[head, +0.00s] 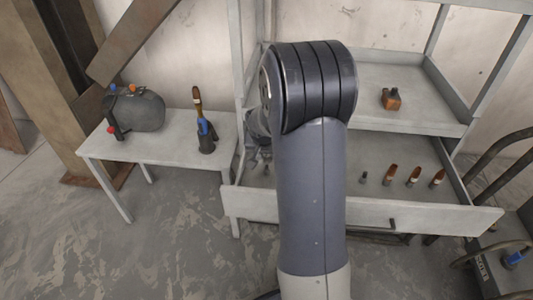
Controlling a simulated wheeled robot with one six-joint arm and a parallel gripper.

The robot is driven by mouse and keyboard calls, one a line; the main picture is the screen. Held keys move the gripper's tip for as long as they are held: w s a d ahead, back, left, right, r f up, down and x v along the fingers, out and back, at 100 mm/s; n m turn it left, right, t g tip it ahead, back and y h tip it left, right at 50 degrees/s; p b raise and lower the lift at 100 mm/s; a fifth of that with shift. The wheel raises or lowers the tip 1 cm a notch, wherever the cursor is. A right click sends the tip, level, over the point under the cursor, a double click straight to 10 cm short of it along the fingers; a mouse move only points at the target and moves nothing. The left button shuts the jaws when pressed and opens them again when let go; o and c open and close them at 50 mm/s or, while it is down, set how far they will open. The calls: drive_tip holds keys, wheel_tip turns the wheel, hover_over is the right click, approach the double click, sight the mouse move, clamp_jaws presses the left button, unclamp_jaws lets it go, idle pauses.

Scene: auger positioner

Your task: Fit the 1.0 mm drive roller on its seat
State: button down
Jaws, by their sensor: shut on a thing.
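My arm stands upright in the middle of the head view and hides most of what is behind it. Small grey and dark parts show past its left edge, above the drawer; they seem to belong to my wrist or gripper. The fingertips and anything between them are hidden. I cannot make out the 1.0 mm drive roller or its seat. A small dark upright piece (364,177) stands in the open drawer (380,211), right of my arm; I cannot tell what it is.
An orange-brown block (391,99) sits on the shelf (425,112) above. The left table (165,152) holds a dark rounded tank-like thing (141,112) and a stand (206,139) with a brown-tipped tool. Bare floor lies at front left.

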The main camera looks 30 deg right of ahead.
sight(266, 160)
drive_tip(key=shift+f+b, duration=1.55)
drive_tip(key=shift+f, duration=0.25)
drive_tip(key=c, duration=1.1)
unclamp_jaws()
drive_tip(key=shift+o, duration=0.2)
drive_tip(key=p+v, duration=0.2)
drive_tip(key=v, duration=0.8)
drive_tip(key=shift+r, duration=0.35)
drive_tip(key=shift+s+f, duration=0.1)
